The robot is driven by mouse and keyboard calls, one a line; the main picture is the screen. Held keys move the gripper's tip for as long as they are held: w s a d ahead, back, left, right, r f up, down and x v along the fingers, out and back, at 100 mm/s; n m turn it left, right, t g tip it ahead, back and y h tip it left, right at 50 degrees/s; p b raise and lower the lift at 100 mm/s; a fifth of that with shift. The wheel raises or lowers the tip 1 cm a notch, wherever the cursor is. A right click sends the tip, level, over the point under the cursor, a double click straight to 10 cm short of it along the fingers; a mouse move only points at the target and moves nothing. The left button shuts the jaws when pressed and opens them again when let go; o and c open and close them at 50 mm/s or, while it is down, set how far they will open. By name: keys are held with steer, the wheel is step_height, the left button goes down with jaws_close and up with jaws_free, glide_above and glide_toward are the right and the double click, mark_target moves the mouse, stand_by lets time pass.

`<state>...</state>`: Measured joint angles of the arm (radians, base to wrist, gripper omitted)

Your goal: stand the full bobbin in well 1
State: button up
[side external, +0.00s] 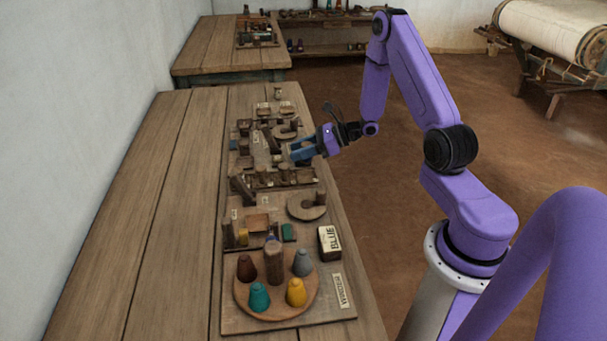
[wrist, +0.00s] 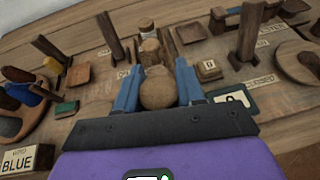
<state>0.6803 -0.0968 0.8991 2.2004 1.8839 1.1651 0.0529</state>
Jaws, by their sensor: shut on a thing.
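My gripper (side external: 303,150) is over the middle of the crowded board in the side view. In the wrist view its blue fingers (wrist: 156,78) are shut on a brown, rounded piece, which looks like the full bobbin (wrist: 158,90). I see it end-on, so its lower part is hidden. In the side view the fingers hide it. A dark rack (side external: 264,182) with several short posts lies just in front of my gripper in the side view. I cannot read any well numbers.
Several coloured cones stand on a round wooden tray (side external: 240,300) at the near end, by a BLUE box (side external: 329,242). A round wooden base with a post (side external: 306,207) stands nearer than the rack. Upright posts (wrist: 109,36) flank my fingers. The table's left side is clear.

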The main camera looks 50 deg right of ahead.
steer(key=shift+f, duration=3.2)
steer(key=shift+f, duration=0.15)
steer(key=o, duration=1)
